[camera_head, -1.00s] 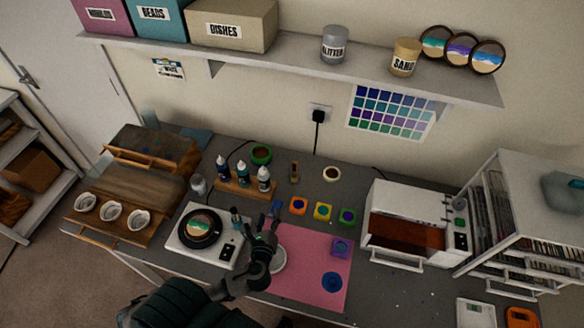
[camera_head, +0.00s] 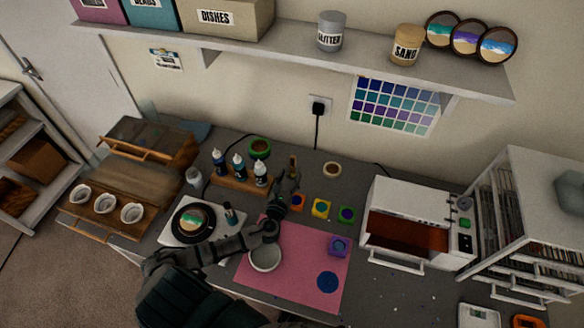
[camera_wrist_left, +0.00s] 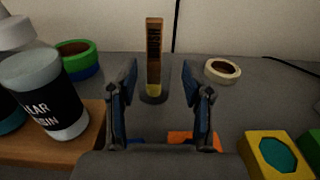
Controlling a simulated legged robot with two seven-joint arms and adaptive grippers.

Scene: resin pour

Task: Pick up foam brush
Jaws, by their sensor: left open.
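A slim upright brown wooden piece, which looks like the foam brush (camera_head: 293,163), stands at the back of the grey bench. In the left wrist view the brush (camera_wrist_left: 154,48) has dark markings and a yellowish lower part, and stands in a small dark round base (camera_wrist_left: 154,96). My left gripper (camera_head: 288,181) is just in front of it. In the wrist view my left gripper (camera_wrist_left: 160,82) has its two fingers spread apart, with the brush showing between them, farther off, and nothing held. My right gripper is out of view.
Resin bottles (camera_head: 239,166) on a wooden stand (camera_head: 232,184) are close on the left. A green tape roll (camera_head: 259,148) is behind them. A cream tape roll (camera_head: 332,169) and coloured moulds (camera_head: 321,208) are on the right. A hot plate (camera_head: 172,235) and pink mat (camera_head: 300,280) lie in front.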

